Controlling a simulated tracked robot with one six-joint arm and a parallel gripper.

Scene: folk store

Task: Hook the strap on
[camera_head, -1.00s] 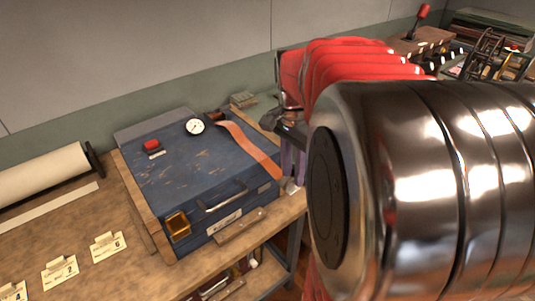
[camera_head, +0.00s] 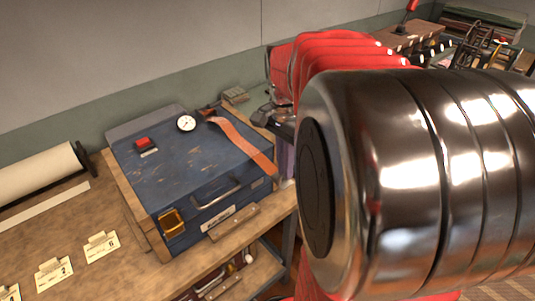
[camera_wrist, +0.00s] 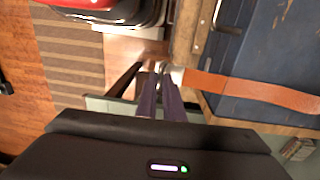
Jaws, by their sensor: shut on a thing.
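An orange strap (camera_head: 242,143) lies over the right part of the blue case's lid (camera_head: 180,163) and runs to its front right edge. In the wrist view, the strap (camera_wrist: 250,92) ends in a pale metal fitting (camera_wrist: 176,75). My gripper (camera_wrist: 163,72), with purple fingers, is shut on this end beside the case. In the head view, only a little of the purple fingers shows, and my arm hides most of the gripper. No hook can be made out clearly; the fingers partly cover the metal end.
The case stands on a wooden bench (camera_head: 115,262), with a red button (camera_head: 142,142), a white dial (camera_head: 186,124), a front handle (camera_head: 218,192) and an amber square piece (camera_head: 171,222). A paper roll (camera_head: 35,177) and numbered cards are at left. Shelf items lie below.

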